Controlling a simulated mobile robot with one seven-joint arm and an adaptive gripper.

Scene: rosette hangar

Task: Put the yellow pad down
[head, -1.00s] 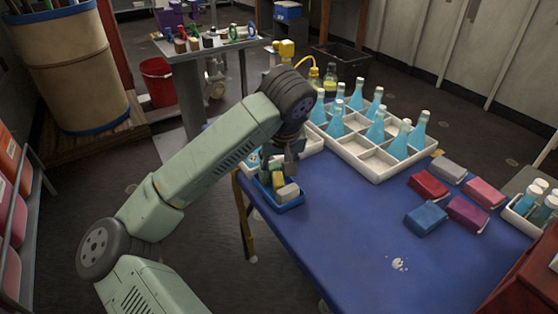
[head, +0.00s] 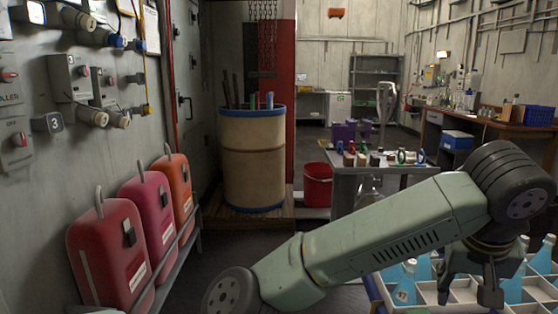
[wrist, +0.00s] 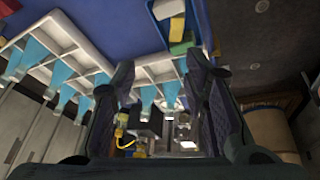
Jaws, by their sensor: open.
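The yellow pad (wrist: 177,28) shows near the top of the wrist view, lying between a whitish pad (wrist: 167,8) and a green one (wrist: 182,46). The pad is not visible in the head view. My gripper (wrist: 160,85) is open, with nothing between its fingers, apart from the pad. In the head view my gripper (head: 468,292) points down at the lower right, in front of the white bottle crate (head: 430,293).
Blue bottles (head: 404,285) stand in the crate, close to my gripper. A side table with small items (head: 385,160), a red bucket (head: 317,184) and a large drum (head: 252,160) stand behind. Red and orange cases (head: 105,255) line the left wall.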

